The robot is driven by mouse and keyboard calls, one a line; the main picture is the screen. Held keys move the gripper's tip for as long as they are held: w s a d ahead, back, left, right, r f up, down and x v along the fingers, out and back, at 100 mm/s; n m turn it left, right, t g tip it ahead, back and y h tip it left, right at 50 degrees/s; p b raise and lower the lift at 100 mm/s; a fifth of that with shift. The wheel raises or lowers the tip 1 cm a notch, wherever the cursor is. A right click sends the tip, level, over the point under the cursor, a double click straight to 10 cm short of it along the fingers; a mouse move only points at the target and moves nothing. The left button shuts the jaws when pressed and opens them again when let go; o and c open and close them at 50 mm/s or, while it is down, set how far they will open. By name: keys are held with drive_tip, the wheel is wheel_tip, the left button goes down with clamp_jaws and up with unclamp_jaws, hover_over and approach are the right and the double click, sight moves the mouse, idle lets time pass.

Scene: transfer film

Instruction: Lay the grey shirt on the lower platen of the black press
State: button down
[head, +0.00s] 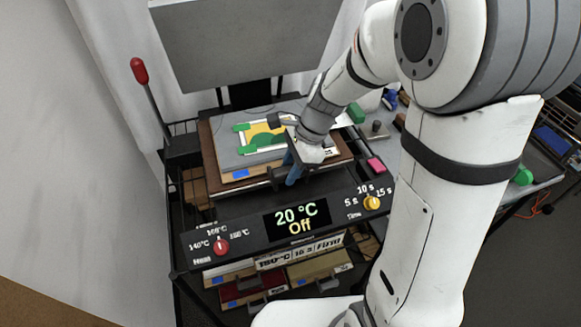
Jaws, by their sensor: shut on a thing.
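The grey shirt (226,150) lies flat over the lower platen (208,140) of the black press, with a thin wooden layer with a blue tag at its front edge. A sheet with a yellow and green print (262,136) and green tabs lies on the shirt. My gripper (291,166) is at the shirt's front right edge, shut on it; my wrist hides much of the grip and that corner. I cannot tell whether the shirt rests fully on the platen. The upper platen (245,40) is raised behind.
The press panel (297,220) reads 20 °C, Off, with a red knob and a yellow knob. A red-topped lever (140,72) stands at left. Labelled trays (253,287) sit below. A table with green and pink items is at right, partly behind my arm.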

drive_tip(key=shift+f+b, duration=0.3)
drive_tip(key=shift+f, duration=0.15)
drive_tip(key=c, duration=1)
unclamp_jaws()
drive_tip(key=shift+c, duration=0.2)
drive_tip(key=v, duration=0.7)
drive_tip(key=shift+d+r, duration=0.2)
drive_tip(key=shift+r, duration=0.15)
drive_tip(key=s+d+r+n+t+h, duration=0.3)
drive_tip(key=s+d+n, duration=0.6)
drive_tip(key=s+n, duration=0.4)
drive_tip(key=shift+s+d+r+n+t+h, duration=0.2)
drive_tip(key=shift+d+r+n+t+h, duration=0.15)
drive_tip(key=shift+n+t+h, duration=0.4)
